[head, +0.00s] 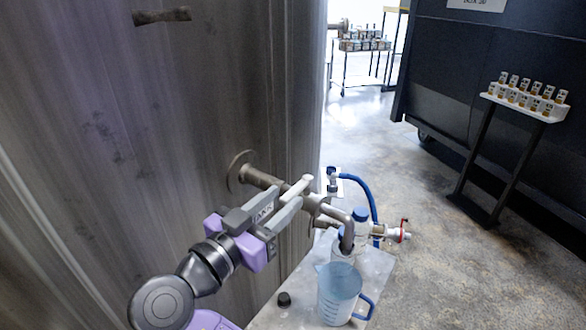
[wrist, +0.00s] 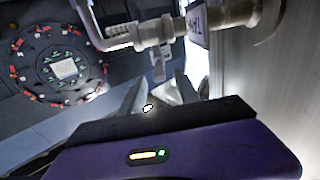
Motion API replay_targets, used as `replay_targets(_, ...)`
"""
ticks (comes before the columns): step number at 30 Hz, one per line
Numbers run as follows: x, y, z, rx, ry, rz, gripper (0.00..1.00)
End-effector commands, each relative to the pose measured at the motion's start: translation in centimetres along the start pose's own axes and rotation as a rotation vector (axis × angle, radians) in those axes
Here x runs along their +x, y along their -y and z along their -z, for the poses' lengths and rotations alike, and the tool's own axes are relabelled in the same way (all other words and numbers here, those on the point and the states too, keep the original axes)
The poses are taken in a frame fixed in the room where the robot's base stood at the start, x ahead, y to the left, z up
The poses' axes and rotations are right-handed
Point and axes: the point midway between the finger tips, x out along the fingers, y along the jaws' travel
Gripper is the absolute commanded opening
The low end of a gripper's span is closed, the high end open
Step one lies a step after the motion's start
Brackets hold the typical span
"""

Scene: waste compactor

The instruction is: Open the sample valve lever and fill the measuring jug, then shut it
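The translucent blue measuring jug (head: 338,292) stands upright on a small light table, its handle to the right; I see no clear liquid level. A bent metal spout (head: 347,230) comes off the tank's sampling pipe (head: 258,178) and points down behind the jug; I cannot tell whether it lines up with the jug's mouth. My gripper (head: 303,190) is beside this pipe, fingers apart, with no clear hold on anything. In the wrist view, the fingers (wrist: 158,88) are spread below the valve body (wrist: 152,32). A small piece hanging there (wrist: 159,66) may be the lever; the head view does not show it clearly.
A blue-capped bottle (head: 361,218) and a black cap (head: 284,299) are on the table (head: 378,275). A red-handled fitting (head: 402,232) and a blue hose (head: 368,193) are close behind. The tank wall (head: 180,110) fills the left. A sample rack (head: 525,104) stands right; floor between is clear.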

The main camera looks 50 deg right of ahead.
Motion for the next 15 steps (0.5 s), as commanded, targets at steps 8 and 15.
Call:
replay_targets(8,4.1,-0.1,0.1,-0.001,0.000,-0.006,0.38)
replay_targets(15,6.8,-0.1,0.0,0.000,0.000,-0.004,0.38)
